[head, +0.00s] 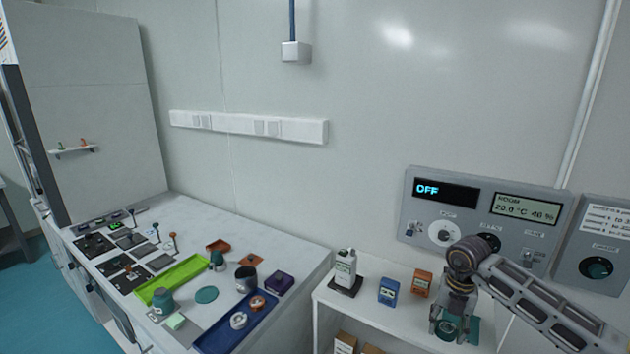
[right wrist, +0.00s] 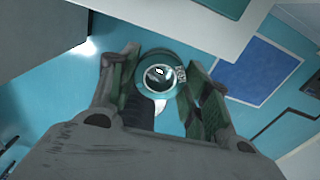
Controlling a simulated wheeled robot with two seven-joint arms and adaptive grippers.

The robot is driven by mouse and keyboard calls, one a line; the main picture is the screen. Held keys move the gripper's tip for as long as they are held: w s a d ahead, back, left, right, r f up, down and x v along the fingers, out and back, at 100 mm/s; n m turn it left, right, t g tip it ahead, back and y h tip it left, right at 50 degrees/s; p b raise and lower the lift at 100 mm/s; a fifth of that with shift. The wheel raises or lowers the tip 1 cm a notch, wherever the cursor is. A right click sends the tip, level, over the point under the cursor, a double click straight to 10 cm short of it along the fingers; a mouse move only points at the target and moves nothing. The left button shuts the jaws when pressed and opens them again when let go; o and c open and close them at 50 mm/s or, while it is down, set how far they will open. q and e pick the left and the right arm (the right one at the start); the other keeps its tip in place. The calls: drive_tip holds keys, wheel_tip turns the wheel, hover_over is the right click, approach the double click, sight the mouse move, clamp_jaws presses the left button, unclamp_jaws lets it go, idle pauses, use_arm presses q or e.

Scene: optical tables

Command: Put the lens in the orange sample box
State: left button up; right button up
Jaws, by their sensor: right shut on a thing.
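My right gripper (head: 450,328) is at the lower right of the head view, pointing down over the right end of the white shelf unit. In the right wrist view its fingers (right wrist: 157,90) are closed on either side of a round teal-rimmed piece with a dark, glassy centre, which looks like the lens (right wrist: 160,75). In the head view the fingers partly hide this piece. An orange box (head: 422,282) with a label stands on the shelf top, just left of the gripper and apart from it. My left gripper is not in view.
A blue box (head: 388,291) and a white bottle (head: 346,268) stand left of the orange box. A control panel (head: 480,222) rises behind. The left table holds a green tray (head: 190,272), a blue tray (head: 215,341), a purple box (head: 279,283) and several small parts.

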sight(439, 331)
drive_tip(key=n, duration=0.7)
drive_tip(key=shift+n, duration=0.4)
drive_tip(key=n, duration=1.5)
drive_tip(key=shift+a+f, duration=0.1)
drive_tip(key=shift+f, duration=0.1)
drive_tip(key=n, duration=0.6)
drive_tip(key=shift+s+a+f+n, duration=0.2)
drive_tip(key=shift+a+f+n, duration=0.1)
drive_tip(key=shift+a+f, duration=0.1)
drive_tip(key=n, duration=0.3)
drive_tip(key=shift+s+a+f, duration=0.1)
drive_tip(key=shift+a+f, duration=0.15)
drive_tip(key=n, duration=0.2)
drive_tip(key=a+n, duration=0.1)
drive_tip(key=shift+s+f+n, duration=0.15)
drive_tip(key=shift+f+n, duration=0.15)
drive_tip(key=a+n, duration=0.5)
drive_tip(key=a, duration=0.4)
drive_tip(key=shift+a+r+n, duration=0.15)
drive_tip(key=shift+a+n, duration=0.15)
drive_tip(key=shift+a, duration=0.05)
